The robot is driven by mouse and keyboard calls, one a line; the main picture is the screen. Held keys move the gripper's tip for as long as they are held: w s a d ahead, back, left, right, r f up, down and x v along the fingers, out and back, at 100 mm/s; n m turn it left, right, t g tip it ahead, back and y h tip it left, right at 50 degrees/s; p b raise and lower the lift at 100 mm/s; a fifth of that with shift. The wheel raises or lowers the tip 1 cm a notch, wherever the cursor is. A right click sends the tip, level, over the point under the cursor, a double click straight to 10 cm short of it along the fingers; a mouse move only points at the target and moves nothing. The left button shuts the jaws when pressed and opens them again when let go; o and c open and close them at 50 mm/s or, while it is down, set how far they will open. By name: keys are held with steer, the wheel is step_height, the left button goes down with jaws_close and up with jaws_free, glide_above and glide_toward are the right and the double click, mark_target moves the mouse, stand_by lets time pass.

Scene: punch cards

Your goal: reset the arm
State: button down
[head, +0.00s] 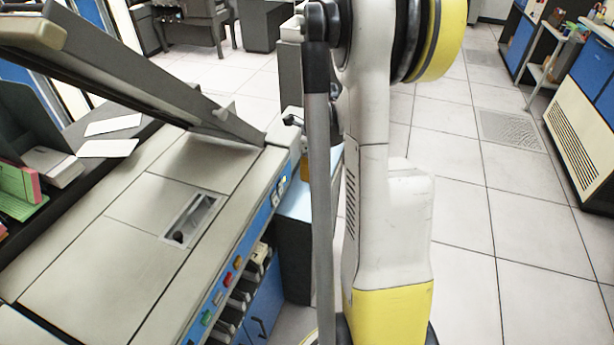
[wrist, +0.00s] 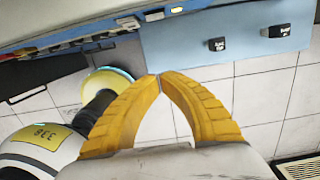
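My gripper (wrist: 160,77) shows in the wrist view as two yellow ribbed fingers. Their tips meet and nothing is held between them. Just beyond the tips is a light blue surface with two black labelled blocks (wrist: 217,44), apart from the fingers. In the head view my white and yellow arm stands upright right of centre, beside the machine.
A grey punch-card machine (head: 85,255) with a tilted cover (head: 120,85) and several coloured buttons fills the left. White cards (head: 108,147) and pink and green cards (head: 20,183) lie at far left. Blue cabinets (head: 592,70) stand at right. Tiled floor (head: 460,200) is clear between.

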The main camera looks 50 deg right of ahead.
stand_by(0.4)
steer(key=w+a+r+n+t, duration=0.1)
steer(key=w+a+r+n, duration=0.1)
steer(key=a+r+n, duration=0.6)
steer(key=s+a+r+n+t, duration=0.1)
steer(key=s+a+r+n, duration=0.1)
steer(key=a+n, duration=0.5)
steer(key=s+a+r+n+t, duration=0.2)
steer(key=s+a+r+n, duration=0.1)
steer(key=a+n, duration=0.5)
steer(key=s+a+r+n+t, duration=0.1)
steer(key=s+a+n, duration=0.3)
steer(key=a+n, duration=0.4)
steer(key=shift+s+a+r+t, duration=0.2)
steer(key=shift+a+r+t, duration=0.2)
steer(key=shift+r, duration=0.4)
